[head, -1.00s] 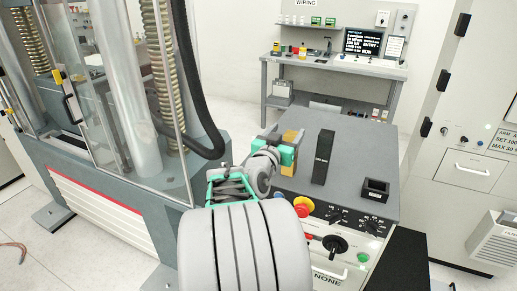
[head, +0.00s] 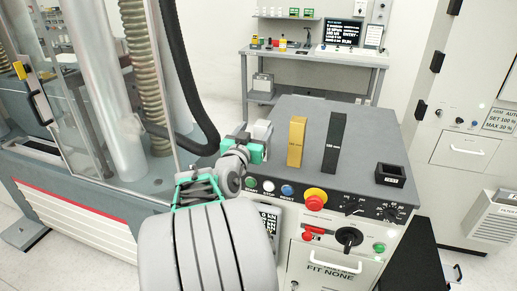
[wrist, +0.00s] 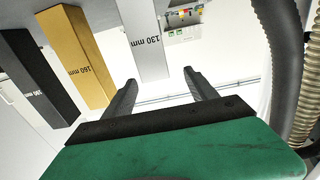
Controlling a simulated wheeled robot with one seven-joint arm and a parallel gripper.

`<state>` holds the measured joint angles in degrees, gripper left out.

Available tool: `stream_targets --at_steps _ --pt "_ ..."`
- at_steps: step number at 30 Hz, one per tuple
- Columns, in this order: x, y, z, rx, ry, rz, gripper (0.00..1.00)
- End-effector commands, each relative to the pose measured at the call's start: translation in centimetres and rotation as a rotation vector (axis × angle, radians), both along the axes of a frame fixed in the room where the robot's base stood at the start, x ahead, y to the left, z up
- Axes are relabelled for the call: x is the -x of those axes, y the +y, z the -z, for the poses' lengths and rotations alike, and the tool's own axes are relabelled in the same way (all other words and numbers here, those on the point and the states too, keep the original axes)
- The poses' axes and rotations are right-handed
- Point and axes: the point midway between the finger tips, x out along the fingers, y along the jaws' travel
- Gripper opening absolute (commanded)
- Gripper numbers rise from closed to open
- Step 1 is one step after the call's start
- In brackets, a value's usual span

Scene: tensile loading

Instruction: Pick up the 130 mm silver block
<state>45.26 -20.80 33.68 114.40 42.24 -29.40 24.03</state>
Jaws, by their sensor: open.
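The silver block (head: 263,131) stands on the grey cabinet top, at the left end of the row of blocks in the head view. In the wrist view it shows its "130 mm" label (wrist: 144,38). My gripper (head: 252,146) is at its near left side, partly covering it in the head view. In the wrist view my gripper (wrist: 160,77) is open and empty. The block's near end lies just ahead of the gap between the two fingertips, closer to the left finger. Contact cannot be made out.
The gold 160 mm block (head: 296,141) and a black block (head: 335,143) stand to the right on the cabinet top (head: 365,135). A small black tray (head: 390,175) is farther right. The glass-doored machine (head: 85,90) and a thick black hose (head: 190,90) are left.

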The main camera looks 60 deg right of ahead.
Motion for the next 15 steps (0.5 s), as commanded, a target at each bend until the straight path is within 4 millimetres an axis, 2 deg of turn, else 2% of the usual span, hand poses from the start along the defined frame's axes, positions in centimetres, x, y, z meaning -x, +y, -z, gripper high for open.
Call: stream_targets --at_steps 1,6,10,15 --pt "0.1 0.0 1.5 0.000 0.000 0.001 0.66" --pt "0.1 -0.1 3.0 0.000 0.000 0.003 0.66" --pt "0.0 -0.8 2.9 -0.001 0.000 0.003 0.66" --pt "-0.2 -3.2 2.7 -0.001 0.002 0.005 0.66"
